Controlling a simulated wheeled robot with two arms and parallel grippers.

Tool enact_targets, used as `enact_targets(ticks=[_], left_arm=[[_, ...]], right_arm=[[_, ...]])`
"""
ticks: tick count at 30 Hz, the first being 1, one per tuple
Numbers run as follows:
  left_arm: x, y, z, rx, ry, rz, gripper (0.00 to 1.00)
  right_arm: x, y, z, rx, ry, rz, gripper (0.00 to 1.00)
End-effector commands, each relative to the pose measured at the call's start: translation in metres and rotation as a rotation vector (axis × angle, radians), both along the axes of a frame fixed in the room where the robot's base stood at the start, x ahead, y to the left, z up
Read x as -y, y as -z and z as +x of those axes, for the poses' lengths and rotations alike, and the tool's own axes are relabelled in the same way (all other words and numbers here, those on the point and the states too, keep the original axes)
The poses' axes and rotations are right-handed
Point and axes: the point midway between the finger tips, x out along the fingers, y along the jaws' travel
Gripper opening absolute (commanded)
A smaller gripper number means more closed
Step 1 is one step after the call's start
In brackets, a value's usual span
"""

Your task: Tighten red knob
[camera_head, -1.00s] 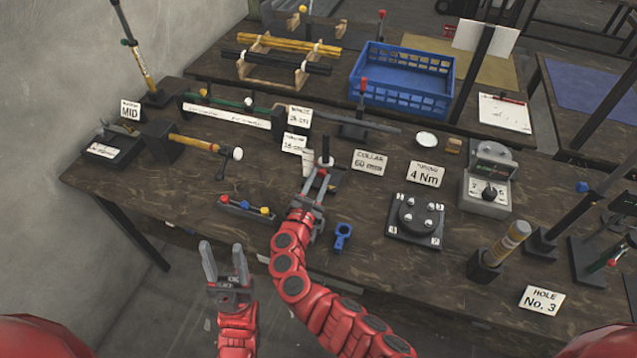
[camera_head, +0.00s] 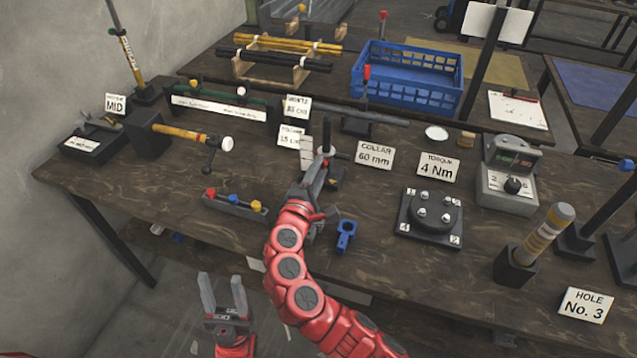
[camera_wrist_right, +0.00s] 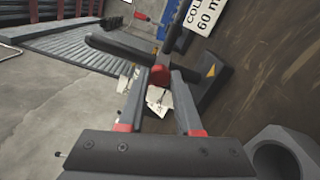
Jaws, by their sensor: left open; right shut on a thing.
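In the right wrist view, a small red knob (camera_wrist_right: 160,75) sits between my right fingertips, beside a dark bar on a dark stand (camera_wrist_right: 214,86). My right gripper (camera_wrist_right: 159,82) is shut on this knob. In the head view the right gripper (camera_head: 322,170) is at the small stand near the table's middle, and its fingers hide the knob there. My left gripper (camera_head: 223,283) is open and empty, low in the picture in front of the table edge, away from the stand.
A rack with red, blue and yellow knobs (camera_head: 234,203) lies left of my right arm. A blue clamp-like part (camera_head: 346,235) lies close to its right. The collar sign (camera_head: 374,156) stands right of the stand. A round black plate fixture (camera_head: 432,216) is further right.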

Motion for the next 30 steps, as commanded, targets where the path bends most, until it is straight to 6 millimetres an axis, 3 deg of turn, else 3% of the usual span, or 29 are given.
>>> enact_targets(ticks=[1,3,12,21,30], left_arm=[[0.000,0.016,0.000,0.000,0.000,0.000,0.50],[0.000,0.026,0.000,0.000,0.000,0.000,0.50],[0.000,0.059,0.000,0.000,0.000,0.000,0.50],[0.000,0.074,0.000,0.000,0.000,0.000,0.50],[0.000,0.075,0.000,0.000,0.000,0.000,0.50]], right_arm=[[0.001,0.008,0.000,0.015,0.002,0.044,0.00],[0.001,0.009,0.000,0.032,0.002,0.102,0.00],[0.001,0.006,0.000,0.097,0.003,0.306,0.00],[0.000,0.004,0.000,0.128,0.001,0.407,0.00],[0.000,0.002,0.000,0.135,0.001,0.430,0.00]])
